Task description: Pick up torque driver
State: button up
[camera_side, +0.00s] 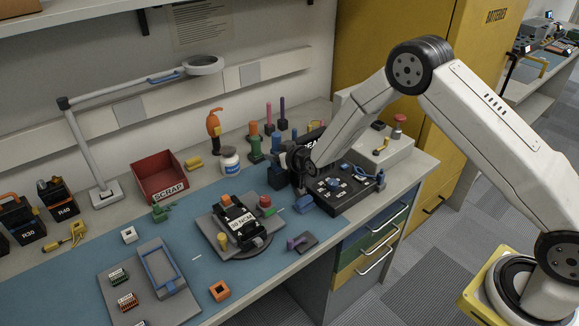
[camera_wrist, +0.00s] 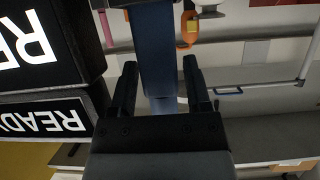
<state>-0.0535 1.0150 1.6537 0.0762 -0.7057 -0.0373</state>
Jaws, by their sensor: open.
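In the wrist view my gripper (camera_wrist: 162,80) is open, with its two dark fingers on either side of a dark blue upright bar (camera_wrist: 155,40). I cannot tell whether the fingers touch it. An orange tool with a dark lower end (camera_side: 213,125) stands left of my gripper, and an orange tool (camera_wrist: 190,27) shows beyond the fingers. I cannot tell which of these is the torque driver.
Upright coloured handles (camera_side: 268,120) stand behind my gripper. A black box (camera_side: 345,190) is close on its right, and black blocks marked READY (camera_wrist: 45,120) fill the left of the wrist view. A white jar (camera_side: 230,160) and red SCRAP bin (camera_side: 160,178) are further left.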

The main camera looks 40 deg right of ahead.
jog(key=shift+w+f, duration=0.15)
jog(key=shift+w, duration=0.2)
dwell(0.3)
grip_shut()
